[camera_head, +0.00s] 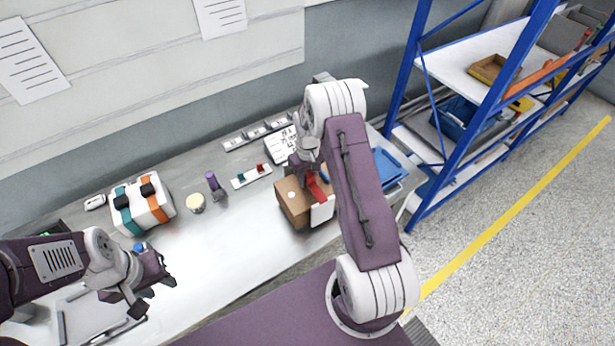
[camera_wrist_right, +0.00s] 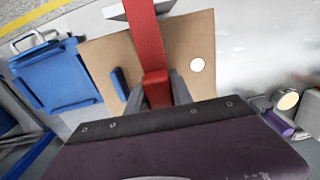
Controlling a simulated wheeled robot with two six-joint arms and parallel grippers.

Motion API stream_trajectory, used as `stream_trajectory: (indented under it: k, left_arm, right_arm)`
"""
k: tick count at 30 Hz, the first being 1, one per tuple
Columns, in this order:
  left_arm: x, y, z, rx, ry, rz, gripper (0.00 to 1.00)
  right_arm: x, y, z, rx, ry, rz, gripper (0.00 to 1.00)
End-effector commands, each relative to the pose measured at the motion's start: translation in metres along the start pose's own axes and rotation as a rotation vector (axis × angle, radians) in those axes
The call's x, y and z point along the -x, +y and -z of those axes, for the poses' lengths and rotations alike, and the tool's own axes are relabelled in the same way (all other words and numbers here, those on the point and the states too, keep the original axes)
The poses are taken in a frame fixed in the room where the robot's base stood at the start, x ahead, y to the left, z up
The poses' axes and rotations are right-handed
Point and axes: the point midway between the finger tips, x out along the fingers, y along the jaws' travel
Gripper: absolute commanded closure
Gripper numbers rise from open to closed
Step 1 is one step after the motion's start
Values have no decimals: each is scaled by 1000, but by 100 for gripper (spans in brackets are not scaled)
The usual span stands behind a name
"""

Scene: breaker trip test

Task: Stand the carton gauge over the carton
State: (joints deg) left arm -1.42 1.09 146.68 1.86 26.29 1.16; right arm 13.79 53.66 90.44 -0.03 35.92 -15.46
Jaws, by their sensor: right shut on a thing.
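The brown carton (camera_head: 290,208) stands on the bench, with a white round spot on its top; its top fills much of the right wrist view (camera_wrist_right: 105,55). The carton gauge (camera_head: 318,190) has a red bar and a white plate, which hangs at the carton's near right side. In the right wrist view the red bar (camera_wrist_right: 145,45) crosses above the carton top. My right gripper (camera_head: 306,172) is shut on the red bar. Whether the gauge touches the carton or the bench, I cannot tell. My left gripper (camera_head: 152,288) is open and empty above the bench's left part.
A blue tray (camera_head: 388,168) lies right of the carton, partly behind my right arm. A white case with teal and orange bands (camera_head: 143,205), a cream round tub (camera_head: 196,203), a purple-topped tool (camera_head: 213,184) and a switch strip (camera_head: 251,176) stand left. The front middle bench is clear.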

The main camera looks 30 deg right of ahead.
Motion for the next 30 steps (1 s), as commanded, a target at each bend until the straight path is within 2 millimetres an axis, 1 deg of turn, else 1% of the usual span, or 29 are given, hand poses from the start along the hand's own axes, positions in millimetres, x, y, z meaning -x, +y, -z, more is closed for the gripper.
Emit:
stream_trajectory:
  k: [1,3,9,15,22,23,24,25,26,30]
  left_arm:
    - [-7,0,-1,0,0,0,64]
    - [-12,0,-1,0,0,0,64]
    - [-21,0,-2,0,0,0,64]
    - [-24,0,-2,0,0,0,64]
    - [-25,0,-3,0,0,0,64]
    - [-25,0,-3,0,0,0,64]
    - [-25,0,-3,0,0,0,64]
    - [-25,0,-3,0,0,0,64]
    - [-25,0,-3,0,0,0,64]
    - [-27,0,-3,0,0,0,64]
  right_arm:
    - [-9,0,0,0,0,0,100]
    - [-15,0,0,0,0,0,100]
    - [-29,0,0,0,-1,0,100]
    - [-37,-2,-3,0,-10,3,100]
    - [-38,-2,-4,0,-13,5,100]
    - [-38,-2,-4,0,-13,5,70]
    - [-38,-2,-4,0,-13,5,59]
    - [-38,-2,-4,0,-13,5,51]
    - [-38,-2,-4,0,-13,5,48]
    - [-34,-2,-4,0,-11,4,48]
